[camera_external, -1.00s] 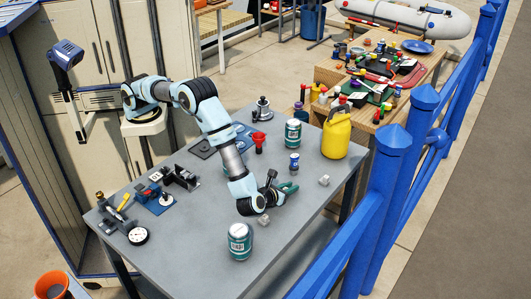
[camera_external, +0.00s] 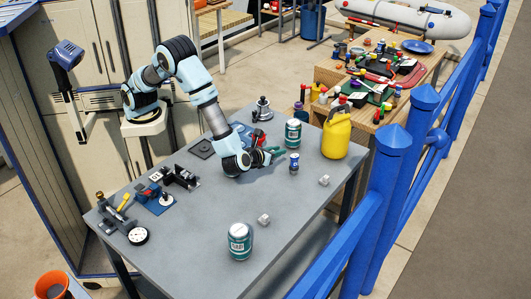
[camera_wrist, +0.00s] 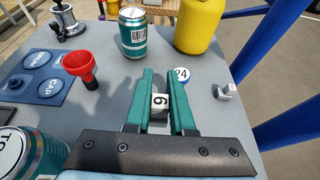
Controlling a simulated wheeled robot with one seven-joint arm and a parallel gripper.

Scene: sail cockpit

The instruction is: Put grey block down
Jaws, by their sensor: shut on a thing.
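My gripper (camera_external: 276,155) is shut on a small light-grey block (camera_wrist: 159,103) marked with a 6 or 9, seen between the green fingers in the wrist view, where the gripper also shows (camera_wrist: 161,85). In the external view it is low over the middle of the grey table (camera_external: 190,225), fingers pointing right; the held block is too small to make out there. Whether the block touches the table cannot be told. Two other small grey blocks sit on the table, one near the front can (camera_external: 264,220) and one near the right edge (camera_external: 323,180).
A green can (camera_external: 293,133), yellow jug (camera_external: 335,135) and red funnel (camera_wrist: 79,65) stand behind. Another green can (camera_external: 238,241) stands at front. The front middle is mostly clear.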

